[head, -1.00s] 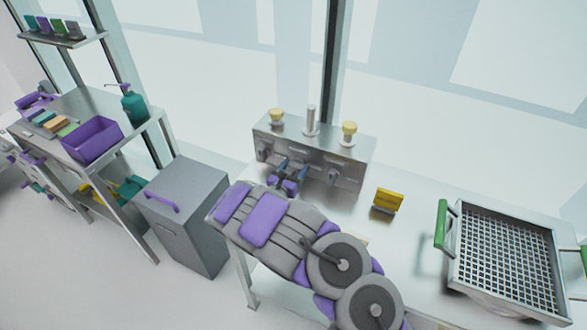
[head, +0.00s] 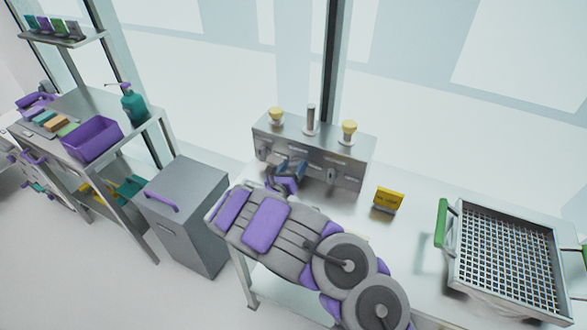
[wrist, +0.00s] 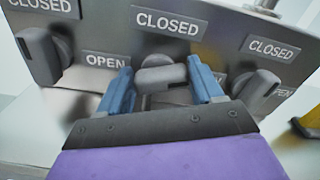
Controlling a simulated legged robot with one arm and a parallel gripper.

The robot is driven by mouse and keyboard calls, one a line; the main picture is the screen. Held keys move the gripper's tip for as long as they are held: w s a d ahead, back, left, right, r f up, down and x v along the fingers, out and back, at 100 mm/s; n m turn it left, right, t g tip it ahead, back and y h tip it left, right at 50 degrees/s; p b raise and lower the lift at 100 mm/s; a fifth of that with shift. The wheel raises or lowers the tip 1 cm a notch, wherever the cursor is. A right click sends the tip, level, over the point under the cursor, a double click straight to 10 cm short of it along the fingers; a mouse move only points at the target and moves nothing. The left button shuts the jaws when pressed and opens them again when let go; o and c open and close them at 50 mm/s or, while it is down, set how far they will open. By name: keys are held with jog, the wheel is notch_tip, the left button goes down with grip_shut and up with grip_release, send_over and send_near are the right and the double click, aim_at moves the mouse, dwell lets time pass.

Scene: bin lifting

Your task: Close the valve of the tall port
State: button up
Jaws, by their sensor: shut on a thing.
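The steel valve box (head: 350,180) stands at the back of the table. The tall port (head: 311,115) is a slim metal cylinder on its top, between two shorter yellow-capped ports. My gripper (head: 292,165) is at the box's front, at the middle valve. In the wrist view my gripper (wrist: 163,85) has its blue fingers on either end of the middle valve's grey handle (wrist: 163,77), shut on it. The handle lies crosswise in that view, below a CLOSED label (wrist: 168,22) and right of an OPEN label (wrist: 106,60). Part of the handle's lower side is hard to see.
Other valve handles flank it, one on the left (wrist: 42,52) and one on the right (wrist: 255,88). A yellow sign (head: 388,198) stands right of the box. A mesh basket (head: 455,265) with green handles is farther right. Bare table lies between.

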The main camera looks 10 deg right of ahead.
jog(key=n, duration=0.3)
jog(key=shift+w+a+n+b, duration=0.15)
jog(key=shift+a+n+b, duration=0.15)
jog(key=shift+n, duration=0.1)
jog(key=n, duration=0.3)
jog(key=shift+w+a+n, duration=0.1)
jog(key=shift+a+n, duration=0.05)
jog(key=shift+n, duration=0.15)
jog(key=n, duration=0.6)
jog(key=shift+w+a+f, duration=0.1)
jog(key=shift+a+f, duration=0.05)
jog(key=shift+f, duration=0.15)
jog(key=o, duration=0.9)
jog(key=shift+w+f, duration=0.1)
jog(key=shift+f, duration=0.05)
jog(key=shift+o, duration=0.8)
